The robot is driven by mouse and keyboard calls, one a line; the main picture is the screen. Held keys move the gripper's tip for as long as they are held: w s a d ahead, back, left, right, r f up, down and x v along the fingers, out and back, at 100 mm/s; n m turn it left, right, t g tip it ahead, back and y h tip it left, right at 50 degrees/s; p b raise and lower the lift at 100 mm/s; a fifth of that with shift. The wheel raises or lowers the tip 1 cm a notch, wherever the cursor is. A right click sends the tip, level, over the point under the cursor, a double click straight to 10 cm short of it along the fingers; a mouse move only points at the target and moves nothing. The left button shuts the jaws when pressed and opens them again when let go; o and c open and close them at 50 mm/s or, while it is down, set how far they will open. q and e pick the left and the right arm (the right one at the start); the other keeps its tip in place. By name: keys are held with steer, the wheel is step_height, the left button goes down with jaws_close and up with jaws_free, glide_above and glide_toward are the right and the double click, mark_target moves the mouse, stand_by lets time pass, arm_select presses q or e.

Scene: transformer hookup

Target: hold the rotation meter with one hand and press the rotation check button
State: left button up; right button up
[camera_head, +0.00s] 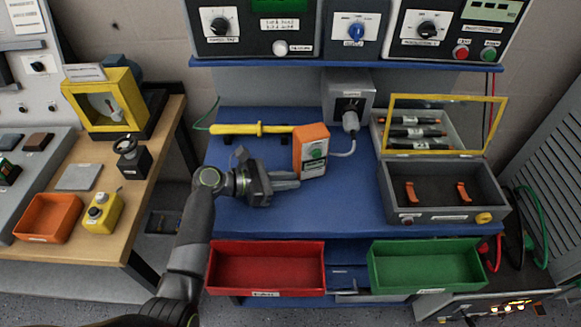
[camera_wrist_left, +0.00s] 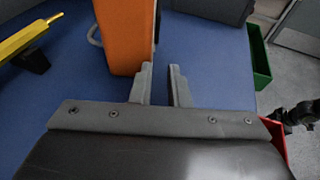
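The rotation meter appears to be the orange box (camera_head: 313,151) with a grey front and a green round button (camera_head: 318,153), standing upright on the blue bench. My left gripper (camera_head: 296,180) is just in front of its lower part. In the left wrist view the orange box (camera_wrist_left: 124,35) stands beyond the left fingertip. My left gripper fingers (camera_wrist_left: 160,68) are apart, with bare blue bench between them and nothing held. Whether a finger touches the box is unclear. A dark jointed part at the right edge of the wrist view may be my right arm; its fingers cannot be made out.
A yellow probe (camera_head: 240,129) lies left of the box, and a grey socket unit (camera_head: 348,96) with a cable stands behind. A grey open case (camera_head: 436,214) is to the right. Red (camera_head: 265,292) and green (camera_head: 425,290) bins hang at the front edge.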

arm_select(q)
jaws_close()
